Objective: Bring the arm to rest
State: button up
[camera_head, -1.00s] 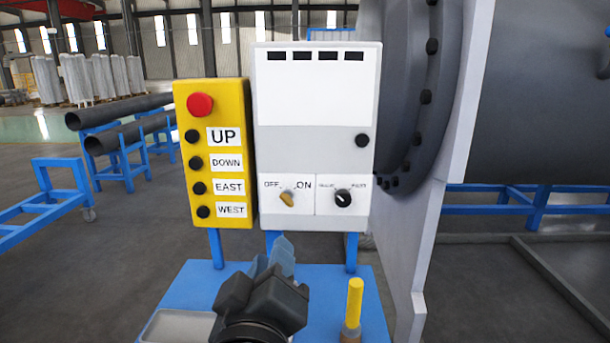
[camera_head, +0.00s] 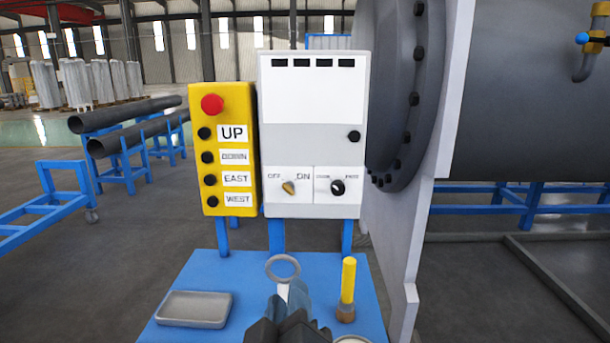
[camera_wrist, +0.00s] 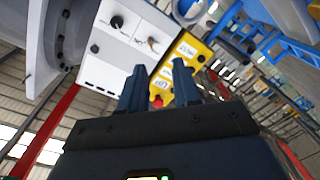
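My gripper (camera_head: 288,296) is low in the middle of the head view, in front of the blue table's far part. In the wrist view my gripper (camera_wrist: 159,72) has its two dark blue fingers apart with nothing between them. The wrist picture is turned over. Past the fingers stand the yellow button box (camera_wrist: 183,62) and the white control cabinet (camera_wrist: 117,60), both clear of the gripper. The head view shows the same yellow box (camera_head: 247,130) and white cabinet (camera_head: 310,145) upright behind the table. My forearm is mostly cut off by the frame.
The blue table (camera_head: 215,268) bears a grey tray (camera_head: 193,309), a grey ring (camera_head: 283,267) just beyond the gripper and a yellow-handled tool (camera_head: 348,282) close on its right. A large flanged shell (camera_head: 515,95) and a pale plate (camera_head: 425,200) stand at right.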

jog(key=s+d+f+m+g+y, duration=0.2)
jog(key=s+d+f+g, duration=0.1)
jog(key=s+d+f, duration=1.2)
jog(key=s+d+r+m+h, duration=0.1)
jog(key=s+d+r+m, duration=0.1)
jog(key=s, duration=0.8)
jog(key=s+d+r+m+h, duration=0.1)
jog(key=s+d+m, duration=0.4)
jog(key=s, duration=0.6)
jog(key=shift+s+d+r, duration=0.2)
jog(key=shift+d+r, duration=0.7)
